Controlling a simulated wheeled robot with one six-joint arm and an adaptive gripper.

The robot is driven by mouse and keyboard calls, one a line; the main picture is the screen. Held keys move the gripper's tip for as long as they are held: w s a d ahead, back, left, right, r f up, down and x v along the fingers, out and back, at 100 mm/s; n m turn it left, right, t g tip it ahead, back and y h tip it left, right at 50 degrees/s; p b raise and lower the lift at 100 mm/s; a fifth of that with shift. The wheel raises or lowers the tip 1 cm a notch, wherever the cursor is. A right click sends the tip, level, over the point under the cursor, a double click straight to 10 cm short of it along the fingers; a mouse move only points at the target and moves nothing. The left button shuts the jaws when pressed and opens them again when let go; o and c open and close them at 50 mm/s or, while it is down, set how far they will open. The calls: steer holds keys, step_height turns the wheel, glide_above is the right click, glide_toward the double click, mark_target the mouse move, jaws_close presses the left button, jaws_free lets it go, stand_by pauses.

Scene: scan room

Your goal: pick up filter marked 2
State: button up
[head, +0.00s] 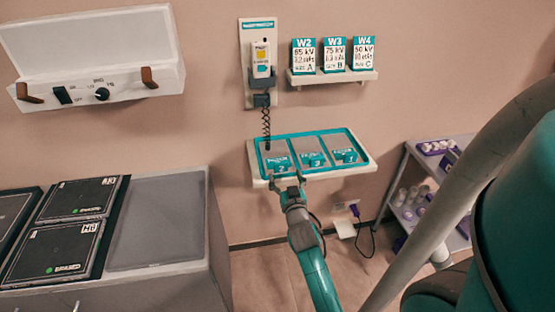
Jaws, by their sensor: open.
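Three grey plates with teal labels lie in a row in a teal-lined tray (308,173) on the wall. The left filter (274,148) has a label that seems to read 2. The middle filter (309,145) seems to read 3, and the right filter (341,142) has a mark too small to read surely. My gripper (287,178) is open, at the tray's front edge just below the left filter's label in the picture. No filter shows between its fingers. I cannot tell how far above or in front of the tray it is.
A handset (261,60) with a coiled cord hangs above the tray. A small shelf (333,77) holds cards W2, W3 and W4. A grey cabinet (160,265) with dark panels stands left. A shelf cart (408,178) with bottles stands right.

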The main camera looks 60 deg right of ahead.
mark_target(281, 165)
steer(key=shift+x, duration=3.3)
steer(key=shift+a, duration=0.1)
steer(key=c, duration=1.3)
